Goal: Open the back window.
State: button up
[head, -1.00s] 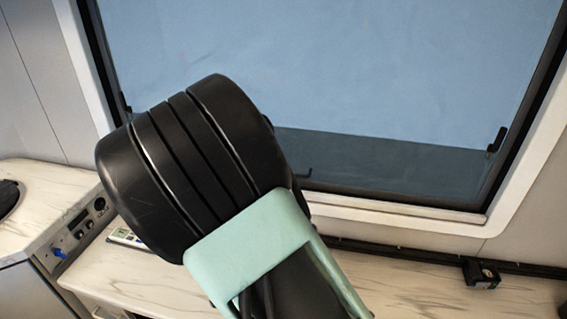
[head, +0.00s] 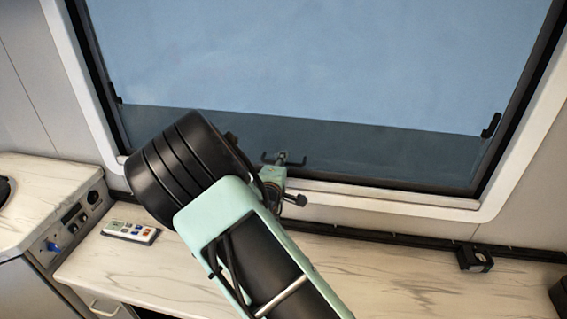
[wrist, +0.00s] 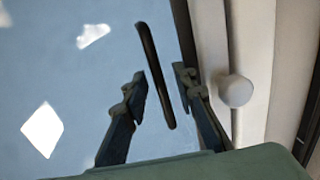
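The back window (head: 300,60) is a large pane in a black frame, and it looks shut. A black latch (head: 490,125) sits at its right edge, and another latch (head: 118,99) at its left edge. In the wrist view, my gripper (wrist: 160,79) is open. A slim black handle (wrist: 148,50) runs between its two fingers, with a gap showing on each side. In the head view the handle is hard to tell from the fingertips.
A marbled counter (head: 390,275) runs below the window. A remote-like panel (head: 130,232) and a small black fitting (head: 474,258) are there. A raised unit with knobs (head: 75,215) stands at left. A white round knob (wrist: 235,90) is right of the fingers.

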jog(key=shift+w+f, duration=0.1)
jog(key=shift+w, duration=0.1)
grip_shut()
dwell(0.3)
jog(key=shift+w, duration=0.1)
jog(key=w+d+b, duration=0.1)
jog(key=w+b, duration=0.2)
jog(key=w, duration=0.4)
jog(key=w+d+t+b, duration=0.1)
jog(key=w+b, duration=0.2)
jog(key=w, duration=0.4)
jog(key=shift+w+d+r, duration=0.15)
jog(key=shift+d+r, duration=0.25)
